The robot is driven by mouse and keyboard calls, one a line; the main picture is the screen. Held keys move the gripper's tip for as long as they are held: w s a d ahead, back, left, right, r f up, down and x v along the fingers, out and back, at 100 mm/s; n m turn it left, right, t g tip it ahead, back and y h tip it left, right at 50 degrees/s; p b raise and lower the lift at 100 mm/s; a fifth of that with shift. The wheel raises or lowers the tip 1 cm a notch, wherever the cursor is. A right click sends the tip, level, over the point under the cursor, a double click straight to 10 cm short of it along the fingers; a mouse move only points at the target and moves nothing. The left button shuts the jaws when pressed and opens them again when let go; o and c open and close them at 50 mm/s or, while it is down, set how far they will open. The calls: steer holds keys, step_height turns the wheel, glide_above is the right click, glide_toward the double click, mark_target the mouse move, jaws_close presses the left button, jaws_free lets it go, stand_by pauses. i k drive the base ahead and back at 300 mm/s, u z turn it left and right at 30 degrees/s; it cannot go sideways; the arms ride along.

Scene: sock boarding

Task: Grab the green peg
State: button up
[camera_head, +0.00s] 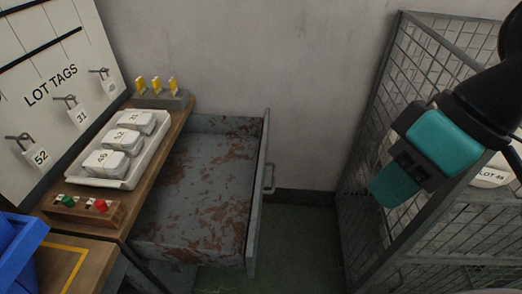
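The green peg (68,199) stands in a small brown wooden block (85,210) at the front left, on the wooden bench top. A red peg (101,205) sits beside it to the right in the same block. My gripper (390,188) is at the far right, in front of the wire cage, well apart from the peg. Its teal finger part points down and left. Whether the fingers are parted cannot be made out from this angle, and nothing held shows.
A white tray (78,181) of numbered packs lies behind the pegs, with a grey block of yellow clips (161,98) beyond. A rusty drawer (203,190) stands open right of the bench. A blue bin (18,250) is front left. A wire cage (360,190) stands right.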

mark_target(67, 200)
steer(key=u, duration=2)
steer(key=k, duration=0.8)
steer(key=z, duration=1.1)
steer(key=i, duration=0.5)
steer(key=z, duration=0.05)
